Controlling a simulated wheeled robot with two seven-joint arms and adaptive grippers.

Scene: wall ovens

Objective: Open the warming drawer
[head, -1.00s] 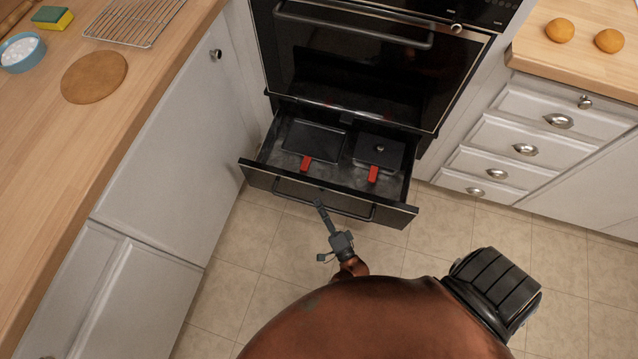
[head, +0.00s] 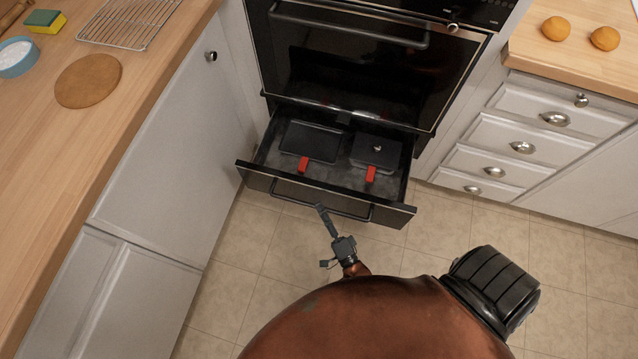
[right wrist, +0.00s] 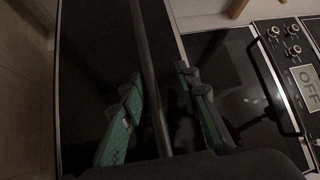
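The warming drawer (head: 390,211) is pulled out below the black oven in the head view. Its dark bar handle (head: 345,214) runs along the front, and the bar (right wrist: 150,75) also crosses the right wrist view. My right gripper (head: 320,208) is at the handle's left part. In the right wrist view its green-padded fingers (right wrist: 160,100) are spread apart, with the bar passing between them in the picture. I cannot tell whether they touch the bar. My left gripper is not in view.
Two dark lidded pans with red handles (head: 303,165) (head: 370,174) lie in the drawer. The oven (head: 370,75) above is closed. White cabinets (head: 165,150) flank it on the left and drawers (head: 520,147) on the right. Tiled floor (head: 265,235) is clear before the drawer.

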